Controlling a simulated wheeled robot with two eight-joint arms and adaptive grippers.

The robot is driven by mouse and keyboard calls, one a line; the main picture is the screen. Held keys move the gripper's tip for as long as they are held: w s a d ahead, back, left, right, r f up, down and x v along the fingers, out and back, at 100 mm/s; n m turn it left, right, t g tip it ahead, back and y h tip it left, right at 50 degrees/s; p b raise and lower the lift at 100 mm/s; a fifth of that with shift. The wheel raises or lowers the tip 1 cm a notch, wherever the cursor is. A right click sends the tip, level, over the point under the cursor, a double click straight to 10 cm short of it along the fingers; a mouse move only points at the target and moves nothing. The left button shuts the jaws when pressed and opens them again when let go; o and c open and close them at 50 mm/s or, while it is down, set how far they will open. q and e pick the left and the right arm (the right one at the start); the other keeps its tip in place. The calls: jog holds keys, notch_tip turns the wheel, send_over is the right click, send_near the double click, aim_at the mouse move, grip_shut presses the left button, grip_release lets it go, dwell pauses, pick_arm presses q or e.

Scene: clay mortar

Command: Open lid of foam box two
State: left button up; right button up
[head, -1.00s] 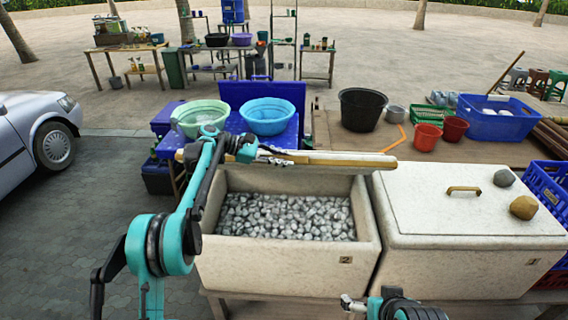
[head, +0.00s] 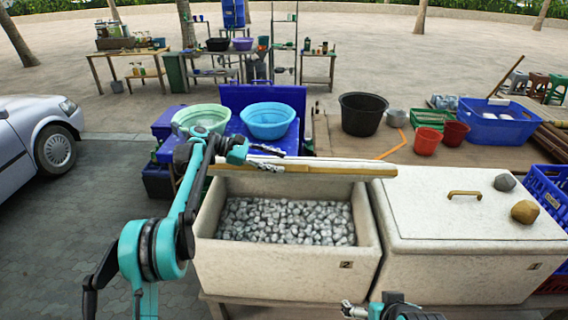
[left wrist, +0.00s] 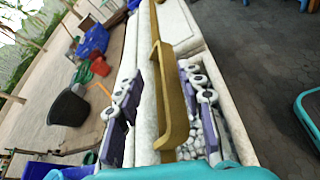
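Foam box two (head: 285,272), marked "2", is off-white and shows its grey lumpy contents. Its lid (head: 300,169) is up at the back of the opening, seen nearly edge-on with a tan strip along it. My left gripper (head: 265,157) is at the lid's left half, partly behind its upper edge. In the left wrist view, the two fingers (left wrist: 160,82) stand apart on either side of a tan handle-like bar (left wrist: 172,110) by the white lid (left wrist: 144,110); a gap shows on the left side. My right gripper (head: 352,309) is low at the bottom edge, its fingers too small to judge.
Green (head: 202,118) and blue (head: 268,120) basins stand behind box two. A blue crate (head: 548,192) is at the far right.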

pick_arm(q)
jog(key=v, duration=0.9)
jog(key=shift+f, duration=0.1)
